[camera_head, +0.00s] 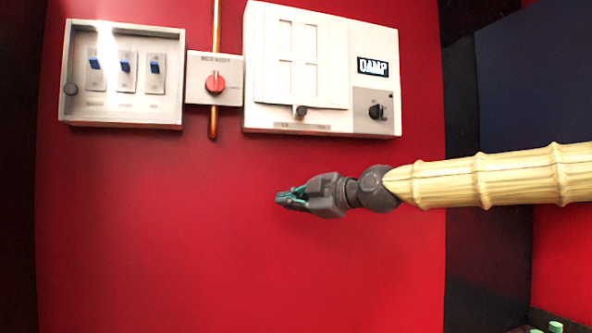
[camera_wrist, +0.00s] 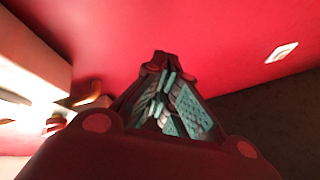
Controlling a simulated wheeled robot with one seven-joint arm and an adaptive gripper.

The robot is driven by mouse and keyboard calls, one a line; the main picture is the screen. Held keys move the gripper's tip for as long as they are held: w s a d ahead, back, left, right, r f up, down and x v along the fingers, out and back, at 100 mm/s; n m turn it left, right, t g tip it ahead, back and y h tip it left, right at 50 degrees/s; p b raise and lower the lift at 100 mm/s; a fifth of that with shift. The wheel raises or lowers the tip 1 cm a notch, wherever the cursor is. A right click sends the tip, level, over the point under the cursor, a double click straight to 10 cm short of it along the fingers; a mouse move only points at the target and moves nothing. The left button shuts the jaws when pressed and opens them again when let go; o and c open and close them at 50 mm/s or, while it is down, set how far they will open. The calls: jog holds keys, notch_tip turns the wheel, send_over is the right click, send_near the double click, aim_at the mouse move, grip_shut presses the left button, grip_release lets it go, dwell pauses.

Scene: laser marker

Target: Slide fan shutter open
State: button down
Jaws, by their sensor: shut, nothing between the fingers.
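The fan unit (camera_head: 346,110) is a white box on the red wall, with a shutter panel (camera_head: 299,50) at its left and a dark round knob (camera_head: 300,112) below the panel. A small screen on it reads "DAMP", with a black dial (camera_head: 376,112) under it. My gripper (camera_head: 281,199) is shut and empty, below the fan unit and apart from it, pointing left. In the wrist view my gripper's fingers (camera_wrist: 165,100) are together, with teal pads. Whether the shutter is fully closed is hard to tell.
A box with blue switches (camera_head: 124,75) is at the upper left. A red knob (camera_head: 215,83) on a plate sits on a copper pipe (camera_head: 213,122) beside the fan unit. The red wall below is clear. A white plate (camera_wrist: 282,52) shows at right in the wrist view.

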aim_at(296, 106)
jog(key=s+d+r+n, duration=0.1)
jog(key=s+r, duration=0.1)
jog(key=r, duration=0.5)
jog(key=s+d+r+n+t+y, duration=0.1)
jog(key=s+d+r, duration=0.1)
jog(key=r, duration=0.5)
jog(key=s+d+r+n, duration=0.2)
jog(key=s+r, duration=0.1)
jog(key=r, duration=0.5)
jog(key=shift+s+t+y+p, duration=0.3)
jog(key=shift+s+y+p, duration=0.1)
jog(key=shift+p, duration=0.05)
jog(key=p+x, duration=0.5)
jog(key=x, duration=0.5)
jog(key=d, duration=0.1)
jog(key=w+d+p, duration=0.1)
jog(key=w+d, duration=0.1)
jog(key=shift+d+f, duration=0.2)
jog(key=shift+d, duration=0.05)
jog(key=shift+d+f, duration=0.1)
jog(key=shift+d, duration=0.05)
